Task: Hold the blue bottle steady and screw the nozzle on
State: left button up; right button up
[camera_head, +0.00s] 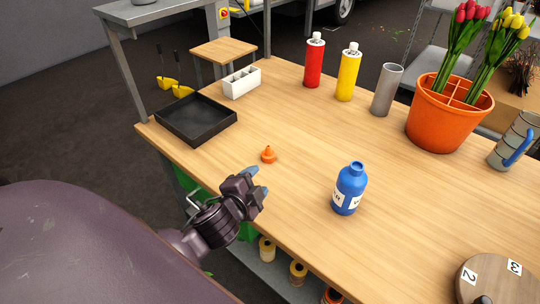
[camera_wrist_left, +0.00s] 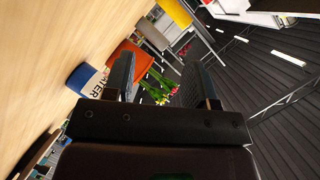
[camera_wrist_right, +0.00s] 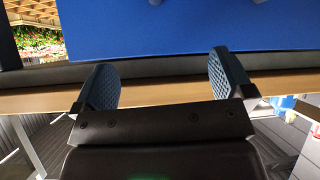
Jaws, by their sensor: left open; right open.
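The blue bottle (camera_head: 352,180), with a white label, stands upright on the wooden table (camera_head: 305,140) and has no nozzle on it. It also shows in the left wrist view (camera_wrist_left: 84,78), partly behind a finger. The small orange nozzle (camera_head: 268,155) sits on the table to the left of the bottle, apart from it. My left gripper (camera_head: 257,181) is open and empty at the table's near edge, close to the nozzle and left of the bottle. My right gripper (camera_wrist_right: 165,85) is open and empty in its wrist view, and is not in the head view.
A black tray (camera_head: 165,137) and a white divided holder (camera_head: 228,90) are at the left. A red bottle (camera_head: 314,65), yellow bottle (camera_head: 348,77), grey cylinder (camera_head: 388,84) and orange tulip pot (camera_head: 436,125) stand behind. A round numbered board (camera_head: 510,297) is front right.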

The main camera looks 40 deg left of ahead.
pick_arm(q)
jog(key=w+d+r+m+g+h, duration=0.25)
jog(key=w+d+m+h, duration=0.45)
jog(key=m, duration=0.8)
jog(key=w+d+r+m+g+h, duration=0.2)
jog(key=w+d+r+m+h, duration=0.25)
jog(key=m+h, duration=0.8)
jog(key=w+a+m+g+y, duration=0.1)
jog(key=a+m+g+y, duration=0.2)
jog(key=a+m+y, duration=0.1)
jog(key=w+a+f+m+g+y, duration=0.1)
jog(key=w+a+m+g+y, duration=0.1)
jog(key=a+y, duration=0.4)
jog(key=w+a+f+m+g+y, duration=0.1)
jog(key=w+a+m+g+y, duration=0.1)
jog(key=a+m+g+y, duration=0.2)
jog(key=shift+a+m+g+y, duration=0.15)
jog(key=shift+a+m+y, duration=0.15)
jog(key=shift+a+m, duration=0.85)
jog(key=shift+a+m+g+y, duration=0.1)
jog(key=shift+a+m+y, duration=0.25)
jog(key=shift+a, duration=1.4)
jog(key=shift+a+r, duration=0.15)
jog(key=shift+a, duration=0.3)
